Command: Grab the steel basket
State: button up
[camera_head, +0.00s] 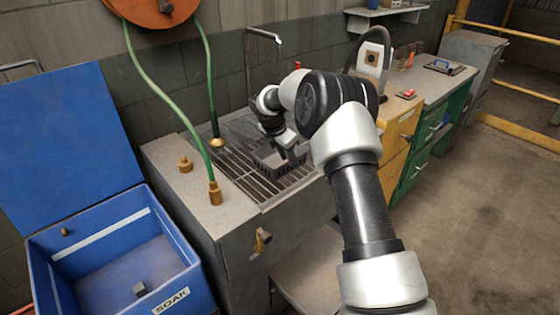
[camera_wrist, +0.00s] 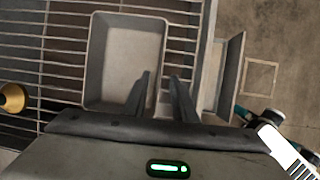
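The steel basket (camera_head: 277,164) is a small grey open-topped box standing on the slatted grate of the sink bench. In the wrist view the basket (camera_wrist: 122,58) looks empty, and its near end is partly hidden by my gripper. My gripper (camera_head: 289,146) is over the basket from above. In the wrist view my gripper (camera_wrist: 161,77) has its two fingers apart, one over the basket's inside and the other just outside its right wall. I see nothing held between them. Whether the fingers touch the wall cannot be told.
The grate (camera_head: 235,158) lies around the basket. Brass fittings (camera_head: 215,193) and a green hose (camera_head: 160,105) are at the left, below an orange reel (camera_head: 150,8). A tap (camera_head: 264,42) stands behind. A blue SOAK bin (camera_head: 185,262) with raised lid is front left. Open floor lies right.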

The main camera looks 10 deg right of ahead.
aim_at(291, 169)
jog(key=x, duration=0.4)
jog(key=shift+w+d, duration=0.15)
jog(key=shift+d, duration=0.1)
grip_shut()
